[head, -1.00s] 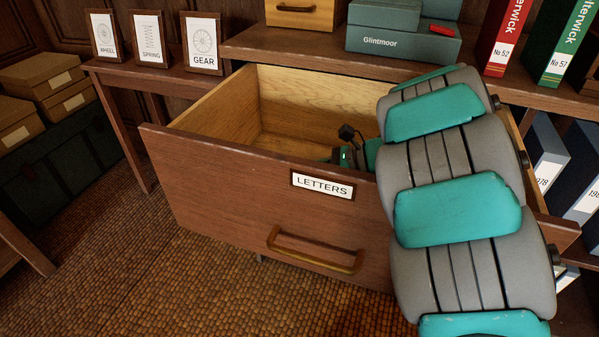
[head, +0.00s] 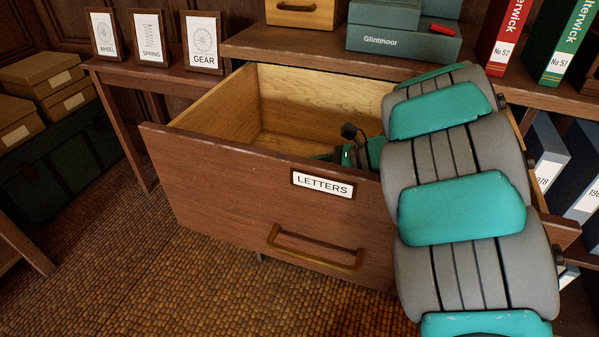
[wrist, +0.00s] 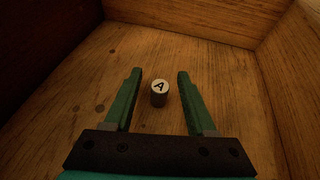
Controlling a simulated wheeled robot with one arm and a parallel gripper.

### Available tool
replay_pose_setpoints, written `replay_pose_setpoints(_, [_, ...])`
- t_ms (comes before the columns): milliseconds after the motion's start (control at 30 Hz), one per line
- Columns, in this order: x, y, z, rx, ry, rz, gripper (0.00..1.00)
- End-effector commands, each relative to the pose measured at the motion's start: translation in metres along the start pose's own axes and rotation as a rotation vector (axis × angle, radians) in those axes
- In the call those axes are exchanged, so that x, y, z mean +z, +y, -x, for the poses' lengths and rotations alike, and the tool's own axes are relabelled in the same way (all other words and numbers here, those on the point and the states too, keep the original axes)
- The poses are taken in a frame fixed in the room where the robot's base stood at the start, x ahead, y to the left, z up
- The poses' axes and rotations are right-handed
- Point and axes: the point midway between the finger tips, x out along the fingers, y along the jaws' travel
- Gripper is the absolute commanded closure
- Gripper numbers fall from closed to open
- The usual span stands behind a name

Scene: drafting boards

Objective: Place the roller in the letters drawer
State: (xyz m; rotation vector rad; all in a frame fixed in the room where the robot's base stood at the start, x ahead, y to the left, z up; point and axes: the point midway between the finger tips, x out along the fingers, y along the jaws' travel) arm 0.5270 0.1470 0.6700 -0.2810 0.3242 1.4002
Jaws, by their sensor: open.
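The letters drawer (head: 250,205) is pulled open, with a white LETTERS label (head: 323,185) on its brown front. My gripper (wrist: 158,75) is inside the drawer, its two green fingers apart. In the wrist view the roller (wrist: 159,93), a small dark cylinder with a pale top marked A, is upright over the drawer's wooden floor (wrist: 95,75). It shows between the open fingers, with a gap on each side.
Framed cards for WHEEL (head: 104,35), SPRING (head: 148,37) and GEAR (head: 202,43) stand on a side table at left. Teal boxes (head: 403,42) and binders (head: 506,38) stand on the shelf behind. The drawer's left part is empty.

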Motion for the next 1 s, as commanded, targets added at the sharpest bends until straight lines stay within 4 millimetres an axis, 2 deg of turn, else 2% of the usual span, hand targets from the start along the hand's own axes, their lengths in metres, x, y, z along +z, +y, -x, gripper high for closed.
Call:
replay_pose_setpoints(200, [-0.001, -0.001, 0.038, -0.005, -0.002, -0.002, 0.44])
replay_pose_setpoints(400, [0.0, -0.001, 0.064, -0.004, -0.001, 0.0, 0.44])
replay_pose_setpoints(567, [0.0, -0.001, 0.07, -0.003, -0.001, 0.0, 0.44])
replay_pose_setpoints(1000, [0.0, 0.0, 0.07, -0.002, -0.001, -0.001, 0.44])
